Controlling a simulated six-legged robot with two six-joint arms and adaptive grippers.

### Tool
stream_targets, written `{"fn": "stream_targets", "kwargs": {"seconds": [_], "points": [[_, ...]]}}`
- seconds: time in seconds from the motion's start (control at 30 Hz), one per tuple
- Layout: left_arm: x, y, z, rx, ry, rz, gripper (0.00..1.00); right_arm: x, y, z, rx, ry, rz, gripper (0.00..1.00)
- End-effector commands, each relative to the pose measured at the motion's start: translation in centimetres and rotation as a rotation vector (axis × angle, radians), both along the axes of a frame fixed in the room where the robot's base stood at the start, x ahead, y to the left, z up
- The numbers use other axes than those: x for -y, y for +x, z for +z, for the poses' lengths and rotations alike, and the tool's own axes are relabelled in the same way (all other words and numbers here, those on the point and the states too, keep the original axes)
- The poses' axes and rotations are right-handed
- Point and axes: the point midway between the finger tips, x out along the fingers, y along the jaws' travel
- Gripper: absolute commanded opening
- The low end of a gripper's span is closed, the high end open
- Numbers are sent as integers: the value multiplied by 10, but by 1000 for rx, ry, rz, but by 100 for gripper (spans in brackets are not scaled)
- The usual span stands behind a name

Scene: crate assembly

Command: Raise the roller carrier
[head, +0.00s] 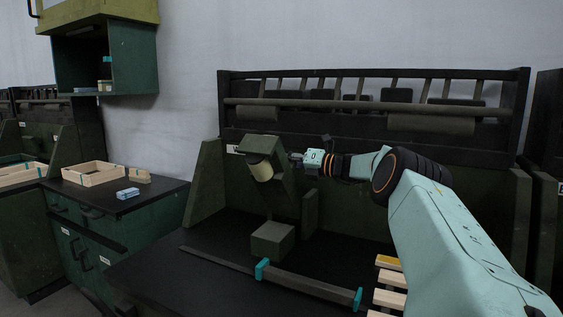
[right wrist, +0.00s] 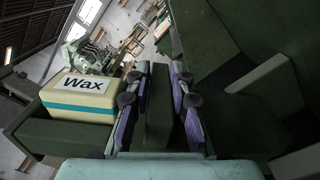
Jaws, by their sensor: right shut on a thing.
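The roller carrier (head: 283,172) is a dark green tilted part with a cream roller (head: 261,169) at its left end, above the black bench. My right arm reaches in from the right, and its gripper (head: 296,158) is at the carrier's upper right side. In the right wrist view the gripper (right wrist: 160,95) has its purple-padded fingers on both sides of a dark green plate of the carrier (right wrist: 158,115), shut on it. A cream block labelled Wax (right wrist: 80,98) with a teal stripe sits in a green holder beside the fingers. My left gripper is not in view.
A green block (head: 272,240) stands on the bench below the carrier. A dark bar with teal clamps (head: 310,286) and several wooden slats (head: 391,280) lie in front. A dark rail rack (head: 375,122) stands behind. A side cabinet at left holds a wooden crate (head: 93,174).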

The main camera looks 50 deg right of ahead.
Motion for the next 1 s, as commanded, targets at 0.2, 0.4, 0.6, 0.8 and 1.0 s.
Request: {"fn": "stream_targets", "kwargs": {"seconds": [0.2, 0.4, 0.6, 0.8, 1.0], "points": [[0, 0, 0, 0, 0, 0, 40, 3, 0, 3, 6, -2, -10, 24], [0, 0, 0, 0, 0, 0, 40, 2, 0, 1, 3, -1, -6, 41], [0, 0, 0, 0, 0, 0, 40, 1, 0, 1, 2, -1, -3, 43], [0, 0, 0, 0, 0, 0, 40, 2, -3, 1, 3, 1, -4, 43], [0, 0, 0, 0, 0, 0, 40, 8, -18, 3, 5, 3, -7, 43]]}}
